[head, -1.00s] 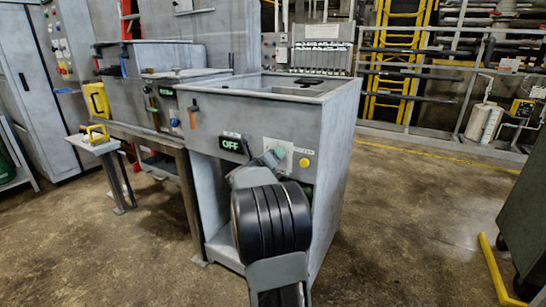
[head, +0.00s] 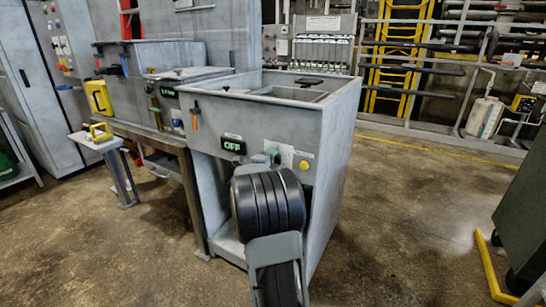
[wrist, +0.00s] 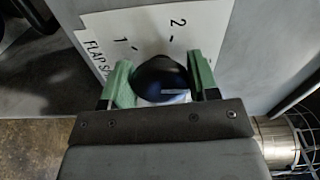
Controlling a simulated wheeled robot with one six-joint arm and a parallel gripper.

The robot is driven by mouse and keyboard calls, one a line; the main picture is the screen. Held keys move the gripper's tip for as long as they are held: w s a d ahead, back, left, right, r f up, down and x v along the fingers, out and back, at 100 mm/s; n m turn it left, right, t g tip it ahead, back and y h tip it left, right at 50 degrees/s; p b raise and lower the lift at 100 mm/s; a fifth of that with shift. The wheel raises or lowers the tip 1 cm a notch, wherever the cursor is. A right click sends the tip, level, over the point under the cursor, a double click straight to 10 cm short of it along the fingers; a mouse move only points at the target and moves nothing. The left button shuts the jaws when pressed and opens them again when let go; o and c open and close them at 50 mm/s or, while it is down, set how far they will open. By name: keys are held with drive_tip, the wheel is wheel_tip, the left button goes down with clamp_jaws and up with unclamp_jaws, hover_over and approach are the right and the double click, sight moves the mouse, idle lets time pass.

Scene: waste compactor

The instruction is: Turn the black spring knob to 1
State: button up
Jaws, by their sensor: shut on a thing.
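The black knob (wrist: 160,75) is in the middle of the wrist view, on a white plate (wrist: 135,28) marked 1, 2 and "FLAP S…". The rest of the lettering is cut off. My gripper (wrist: 161,78) is shut on the knob, with a green finger pad on either side of it. In the head view, my gripper (head: 272,157) is at the front of the grey machine (head: 325,130), and my arm hides the knob.
A display (head: 233,146) reading OFF is left of my gripper. A yellow button (head: 304,165) is to its right on the same panel. A metal cylinder (wrist: 278,142) shows at the lower right of the wrist view. A dark green cabinet (head: 522,220) stands right, with open floor between.

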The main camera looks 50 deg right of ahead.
drive_tip(key=n+p, duration=0.2)
drive_tip(key=n, duration=0.2)
drive_tip(key=shift+n+p, duration=0.3)
drive_tip(key=shift+p, duration=0.1)
drive_tip(key=n+p, duration=0.2)
drive_tip(key=n, duration=0.1)
drive_tip(key=shift+s+n, duration=0.1)
drive_tip(key=shift+n, duration=0.3)
drive_tip(key=n+p, duration=0.2)
drive_tip(key=n, duration=0.1)
drive_tip(key=n+p, duration=0.3)
drive_tip(key=n, duration=0.1)
drive_tip(key=shift+s+d+f, duration=0.1)
drive_tip(key=shift+s+f, duration=0.05)
drive_tip(key=n+p, duration=0.4)
drive_tip(key=n, duration=0.2)
drive_tip(key=shift+s+n, duration=0.15)
drive_tip(key=shift+n, duration=0.15)
drive_tip(key=n+p, duration=0.2)
drive_tip(key=n, duration=0.2)
drive_tip(key=shift+p, duration=0.3)
drive_tip(key=shift+s+n+p, duration=0.1)
drive_tip(key=shift+n+p, duration=0.45)
drive_tip(key=shift+n, duration=0.55)
drive_tip(key=o, duration=0.9)
drive_tip(key=v, duration=1.3)
drive_tip(key=shift+a, duration=0.4)
